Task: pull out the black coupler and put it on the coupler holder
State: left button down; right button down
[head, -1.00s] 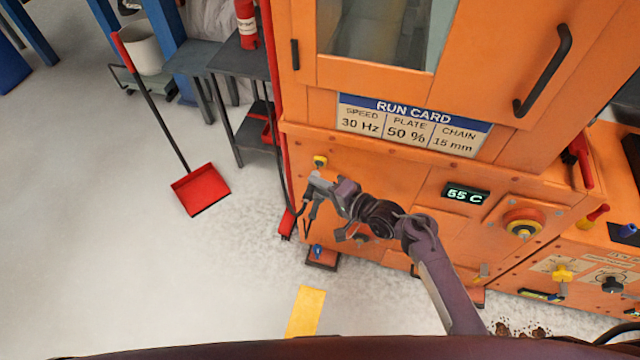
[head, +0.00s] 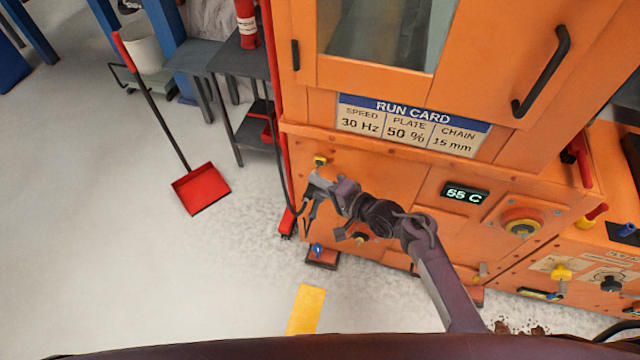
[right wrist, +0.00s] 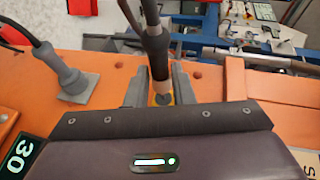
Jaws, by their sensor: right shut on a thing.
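My right gripper (head: 312,198) is at the lower left of the orange machine front, just below a small yellow fitting (head: 319,161). In the right wrist view, its two grey fingers (right wrist: 159,88) are shut on the black coupler (right wrist: 157,48), one on each side of it. Yellow shows right behind the band; I cannot tell whether the coupler is still seated there. I cannot make out the coupler holder for sure. My left gripper is not in view.
A grey fitting with a cable (right wrist: 72,80) stands beside the gripper. A red dustpan (head: 200,190) lies left on open floor. A small box (head: 322,258) sits below.

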pick_arm(q)
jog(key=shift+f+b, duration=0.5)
jog(key=shift+b, duration=0.05)
pick_arm(e)
jog(key=shift+w+d, duration=0.3)
jog(key=shift+w, duration=0.5)
jog(key=shift+w+d, duration=0.25)
jog(key=shift+w, duration=0.5)
jog(key=c, duration=1.2)
grip_release()
jog(key=shift+o, duration=0.2)
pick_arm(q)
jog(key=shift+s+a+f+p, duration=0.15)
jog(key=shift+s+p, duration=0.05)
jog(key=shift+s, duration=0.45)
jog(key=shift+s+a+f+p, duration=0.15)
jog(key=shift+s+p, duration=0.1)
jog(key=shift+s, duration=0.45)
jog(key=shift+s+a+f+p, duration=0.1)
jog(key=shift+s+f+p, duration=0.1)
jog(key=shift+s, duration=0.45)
pick_arm(e)
jog(key=v, duration=0.7)
jog(key=shift+s+d, duration=0.25)
jog(key=shift+d, duration=0.05)
